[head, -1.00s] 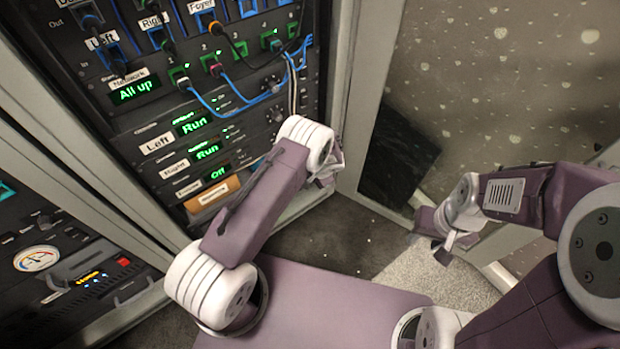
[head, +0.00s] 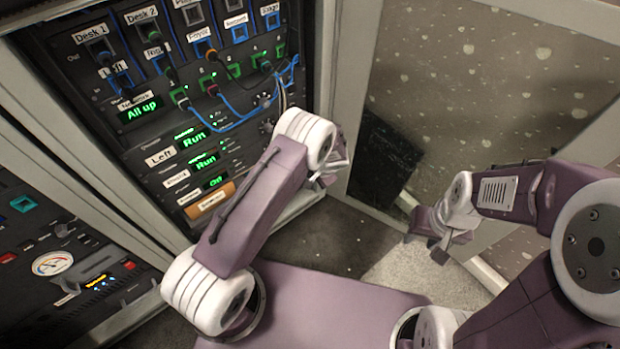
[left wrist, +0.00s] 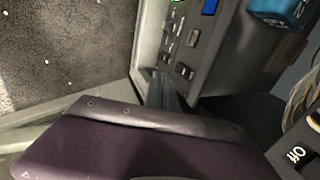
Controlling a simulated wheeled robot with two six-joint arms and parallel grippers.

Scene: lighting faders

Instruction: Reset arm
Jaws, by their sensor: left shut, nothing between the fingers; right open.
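My left arm is bent over the base, and its gripper (head: 334,170) hangs beyond the white wrist joint, just to the right of the black equipment rack. It is shut with nothing in it and looks apart from the rack; the wrist partly hides the fingers. My right gripper (head: 440,246) is open and empty, low over the pale floor patch at the right. The left wrist view shows a tilted dark panel with small switches (left wrist: 187,71) at close range.
The rack has a patch panel with blue and black cables (head: 240,112), a green "All up" display (head: 141,109) and lit green "Run" displays (head: 194,140). A second rack with a round gauge (head: 52,263) stands at left. A dark panel (head: 385,160) leans by the speckled wall.

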